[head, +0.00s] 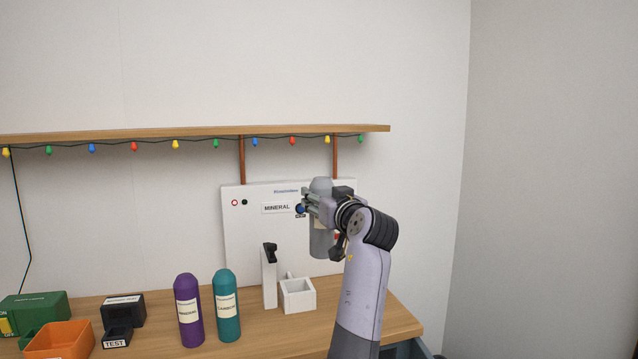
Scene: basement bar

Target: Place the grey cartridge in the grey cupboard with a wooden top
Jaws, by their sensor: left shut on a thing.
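The grey cartridge (321,243) is upright, with its rounded top showing above my left gripper (313,205) and its body below. My left gripper is shut on it, in front of the white MINERAL panel and above the wooden top (255,335). The gripper and wrist hide the cartridge's middle. A small grey-blue part (424,349) shows under the right end of the wooden top; I cannot tell whether this is the grey cupboard. No cupboard opening is in view.
A purple cartridge (188,312) and a teal one (227,306) stand on the wooden top. Beside them are a white stand (269,280) and a white open box (297,296). An orange bin (62,342) is at left. A shelf with coloured lights (200,132) runs above.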

